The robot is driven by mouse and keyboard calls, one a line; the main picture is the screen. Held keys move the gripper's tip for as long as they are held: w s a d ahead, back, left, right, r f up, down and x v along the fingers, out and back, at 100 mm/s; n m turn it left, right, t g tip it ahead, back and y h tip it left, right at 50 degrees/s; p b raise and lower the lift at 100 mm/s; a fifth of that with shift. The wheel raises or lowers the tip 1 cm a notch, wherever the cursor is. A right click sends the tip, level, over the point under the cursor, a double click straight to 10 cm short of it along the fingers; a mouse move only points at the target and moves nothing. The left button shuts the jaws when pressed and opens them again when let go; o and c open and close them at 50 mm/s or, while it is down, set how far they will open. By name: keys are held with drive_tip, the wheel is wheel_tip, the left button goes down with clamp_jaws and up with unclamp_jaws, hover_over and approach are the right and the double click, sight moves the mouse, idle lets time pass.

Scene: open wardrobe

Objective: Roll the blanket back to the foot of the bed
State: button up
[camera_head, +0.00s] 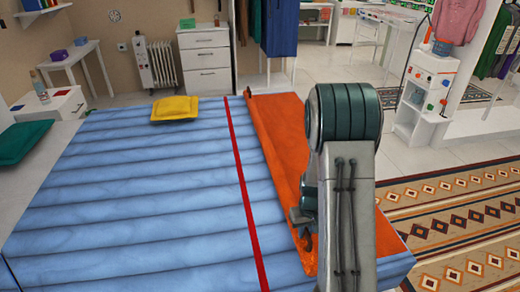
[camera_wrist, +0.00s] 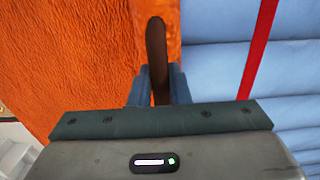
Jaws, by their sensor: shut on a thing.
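The orange blanket (camera_head: 278,125) covers the right end of the blue bed (camera_head: 130,190), its left edge running nearly along the bed's width and looking slightly raised or folded. A red line (camera_head: 243,190) crosses the bed just left of that edge. My gripper (camera_head: 304,235) is at the near part of the blanket's left edge, partly hidden by my arm. In the wrist view my gripper (camera_wrist: 157,85) is shut on a dark brown strip at the edge of the orange blanket (camera_wrist: 75,55). The blue bed (camera_wrist: 285,75) and red line (camera_wrist: 260,45) lie to the right there.
A yellow cushion (camera_head: 174,108) lies on the bed's far side. A green pillow (camera_head: 22,141) is at the left. A white drawer unit (camera_head: 206,62) and a radiator (camera_head: 162,65) stand behind. A patterned rug (camera_head: 465,215) covers open floor at the right.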

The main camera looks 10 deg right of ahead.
drive_tip(key=shift+d+b, duration=0.4)
drive_tip(key=shift+d, duration=2.3)
drive_tip(key=shift+d+b, duration=0.5)
drive_tip(key=shift+d, duration=3.5)
drive_tip(key=shift+d, duration=4.1)
